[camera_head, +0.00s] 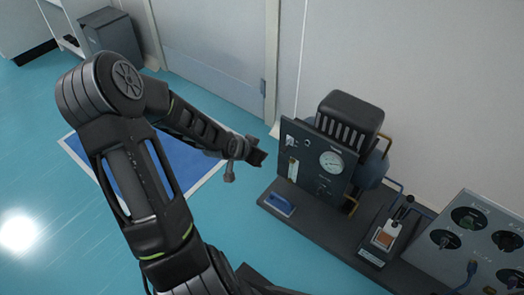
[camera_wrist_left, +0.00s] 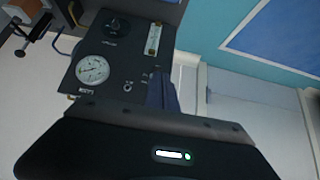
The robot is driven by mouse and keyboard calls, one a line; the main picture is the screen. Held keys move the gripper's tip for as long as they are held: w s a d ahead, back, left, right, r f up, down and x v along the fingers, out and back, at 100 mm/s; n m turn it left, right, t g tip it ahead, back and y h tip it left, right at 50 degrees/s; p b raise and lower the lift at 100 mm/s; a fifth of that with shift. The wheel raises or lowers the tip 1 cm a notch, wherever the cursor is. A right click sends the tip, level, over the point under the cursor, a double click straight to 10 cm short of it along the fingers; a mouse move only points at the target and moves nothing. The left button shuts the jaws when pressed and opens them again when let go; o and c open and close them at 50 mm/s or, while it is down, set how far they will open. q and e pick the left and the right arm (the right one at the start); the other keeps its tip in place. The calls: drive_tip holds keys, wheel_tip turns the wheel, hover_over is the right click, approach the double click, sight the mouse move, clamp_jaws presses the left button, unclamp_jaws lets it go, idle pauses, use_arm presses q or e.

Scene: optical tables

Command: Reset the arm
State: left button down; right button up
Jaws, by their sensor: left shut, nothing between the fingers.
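My left arm comes into the head view from the bottom, bends at a high elbow and reaches right. Its gripper (camera_head: 256,157) is shut and empty, in the air just left of a dark instrument panel. In the left wrist view the gripper's fingers (camera_wrist_left: 162,92) are together in front of the lower edge of that panel. The dark panel (camera_head: 316,170) has a round white gauge (camera_head: 331,161) and a narrow flow tube (camera_head: 293,168). The gauge also shows in the left wrist view (camera_wrist_left: 92,69). My right gripper is in neither view.
A small stand with a tag (camera_head: 384,237) and a grey box with black knobs (camera_head: 470,245) are at right. A blue floor mat (camera_head: 95,150) lies left, partly behind my arm.

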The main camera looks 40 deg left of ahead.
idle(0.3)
